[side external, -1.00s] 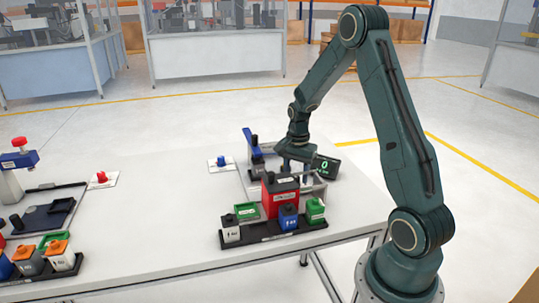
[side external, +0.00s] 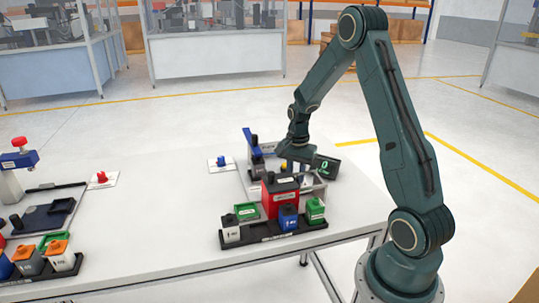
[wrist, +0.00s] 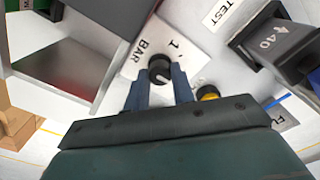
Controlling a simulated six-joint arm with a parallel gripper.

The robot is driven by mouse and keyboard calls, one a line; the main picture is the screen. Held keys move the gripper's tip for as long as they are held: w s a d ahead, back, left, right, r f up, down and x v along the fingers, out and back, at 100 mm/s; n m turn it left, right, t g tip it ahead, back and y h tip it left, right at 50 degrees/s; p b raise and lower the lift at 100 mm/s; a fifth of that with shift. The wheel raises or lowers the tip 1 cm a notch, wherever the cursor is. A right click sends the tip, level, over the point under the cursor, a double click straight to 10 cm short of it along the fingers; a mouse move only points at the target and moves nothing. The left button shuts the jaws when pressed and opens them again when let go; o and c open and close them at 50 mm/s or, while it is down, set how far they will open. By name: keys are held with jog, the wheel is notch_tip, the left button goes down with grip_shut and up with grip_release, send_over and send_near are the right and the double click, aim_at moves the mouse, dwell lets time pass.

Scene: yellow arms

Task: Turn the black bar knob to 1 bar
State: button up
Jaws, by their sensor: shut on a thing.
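The black bar knob (wrist: 160,69) is a small round knob on a white plate printed "1" and "BAR" (wrist: 178,45) in the wrist view. My gripper (wrist: 158,82) has its two bluish fingers shut on the knob, one on each side. A light pointer mark shows on the knob's top, but I cannot tell exactly which value it points at. In the side view my gripper (side external: 292,163) points down at the table behind the red block, and the knob is hidden there.
A red block (side external: 281,198) and a black rack (side external: 270,236) with white, blue and green blocks stand in front. A blue lever (side external: 249,141) is at the left. In the wrist view, a yellow-topped knob (wrist: 208,93) and a grey block marked 40 (wrist: 268,42) are close by.

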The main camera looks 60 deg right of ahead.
aim_at(296, 177)
jog(key=n, duration=0.5)
jog(key=shift+n, duration=0.3)
jog(key=n, duration=0.5)
jog(key=shift+n, duration=0.4)
jog(key=o, duration=1)
jog(key=shift+r, duration=0.15)
notch_tip(296, 177, up, 14)
jog(key=shift+f, duration=0.2)
